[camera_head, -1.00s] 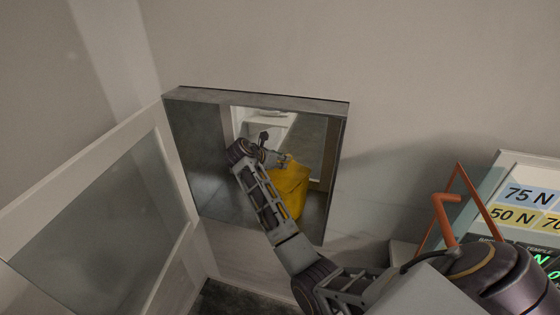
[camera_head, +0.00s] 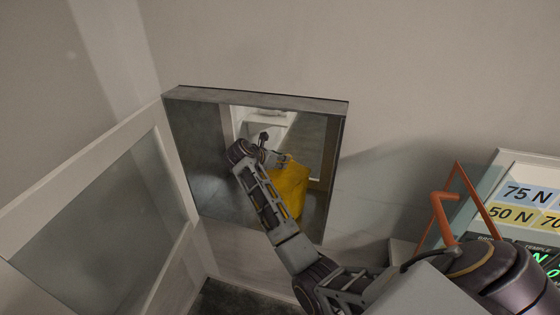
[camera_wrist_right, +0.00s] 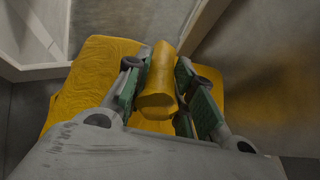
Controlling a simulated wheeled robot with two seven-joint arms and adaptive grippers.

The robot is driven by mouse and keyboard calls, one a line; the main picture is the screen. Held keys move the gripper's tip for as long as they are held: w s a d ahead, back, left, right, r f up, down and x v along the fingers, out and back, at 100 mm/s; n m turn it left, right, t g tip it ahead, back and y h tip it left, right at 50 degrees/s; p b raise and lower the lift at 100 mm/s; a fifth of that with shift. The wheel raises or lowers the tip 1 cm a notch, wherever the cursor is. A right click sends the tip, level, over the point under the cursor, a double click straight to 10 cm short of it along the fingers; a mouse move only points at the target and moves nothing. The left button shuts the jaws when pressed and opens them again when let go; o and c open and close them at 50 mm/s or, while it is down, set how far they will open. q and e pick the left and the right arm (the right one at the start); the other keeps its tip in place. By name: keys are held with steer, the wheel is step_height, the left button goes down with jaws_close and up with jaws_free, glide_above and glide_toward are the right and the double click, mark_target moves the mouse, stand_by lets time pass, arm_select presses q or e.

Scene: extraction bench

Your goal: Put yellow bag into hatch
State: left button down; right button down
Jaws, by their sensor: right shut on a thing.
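The yellow bag (camera_head: 291,188) is inside the opening of the hatch (camera_head: 260,104), a grey-framed square recess in the wall. My right gripper (camera_head: 272,158) reaches into the hatch, with its arm coming in from the lower right. In the right wrist view, my right gripper (camera_wrist_right: 160,92) is shut on a rolled part of the yellow bag (camera_wrist_right: 88,78), and the wider body of the bag spreads behind the fingers. In the head view the arm covers part of the bag. I cannot tell whether the bag rests on the hatch floor. My left gripper is not in view.
The hatch door (camera_head: 105,190), white-framed with a glass pane, stands open to the left. An orange-handled object (camera_head: 440,215) and a sign board (camera_head: 530,195) with numbers are at the right. The wall around the hatch is bare.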

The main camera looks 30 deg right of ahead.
steer(key=c, duration=1.1)
jaws_free()
steer(key=shift+a+f, duration=0.15)
steer(key=shift+f, duration=0.25)
steer(key=shift+f, duration=0.1)
steer(key=shift+s+a+r, duration=0.15)
steer(key=shift+a+r, duration=0.3)
steer(key=shift+r, duration=0.05)
steer(key=v, duration=1.1)
steer(key=shift+d, duration=0.1)
